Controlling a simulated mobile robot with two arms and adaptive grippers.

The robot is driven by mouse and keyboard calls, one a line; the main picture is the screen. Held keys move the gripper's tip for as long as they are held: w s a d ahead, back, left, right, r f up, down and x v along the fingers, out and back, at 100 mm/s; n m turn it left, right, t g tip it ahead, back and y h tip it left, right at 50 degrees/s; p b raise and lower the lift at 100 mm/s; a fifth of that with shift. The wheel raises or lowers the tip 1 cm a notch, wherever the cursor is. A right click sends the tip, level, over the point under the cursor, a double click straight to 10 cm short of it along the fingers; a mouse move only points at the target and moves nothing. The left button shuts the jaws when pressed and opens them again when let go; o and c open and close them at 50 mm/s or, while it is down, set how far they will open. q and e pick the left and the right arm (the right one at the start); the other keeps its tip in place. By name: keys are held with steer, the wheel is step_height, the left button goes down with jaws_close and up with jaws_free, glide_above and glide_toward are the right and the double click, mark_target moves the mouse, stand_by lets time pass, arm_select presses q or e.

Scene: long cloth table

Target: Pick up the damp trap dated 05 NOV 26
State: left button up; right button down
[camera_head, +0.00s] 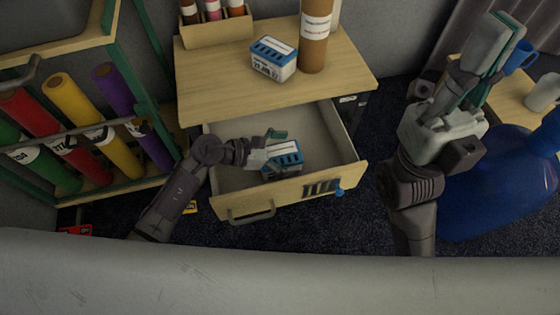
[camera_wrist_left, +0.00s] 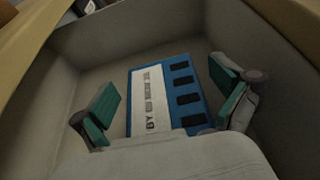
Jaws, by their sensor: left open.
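A blue and white damp trap (camera_head: 289,156) lies in the open drawer (camera_head: 232,179). My left gripper (camera_head: 270,150) is inside the drawer at this trap, its fingers open. In the left wrist view the trap (camera_wrist_left: 181,100) lies between my two green-padded fingers (camera_wrist_left: 167,104), with gaps on both sides. Its white label starts with "BY"; the rest is too blurred to read. A second blue and white damp trap (camera_head: 274,58) stands on the cabinet top (camera_head: 215,75); its date is too small to read surely. My right gripper (camera_head: 495,50) is raised at the upper right, its opening unclear.
A brown cardboard tube (camera_head: 315,38) stands beside the second trap. A wooden box with bottles (camera_head: 215,30) is at the back. A rack of coloured rolls (camera_head: 85,118) stands left of the cabinet. A large blue object (camera_head: 500,190) is at the right. Drawer walls surround my left gripper.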

arm_select(q)
steer(key=shift+d, duration=0.1)
steer(key=shift+c, duration=0.3)
steer(key=c, duration=1.5)
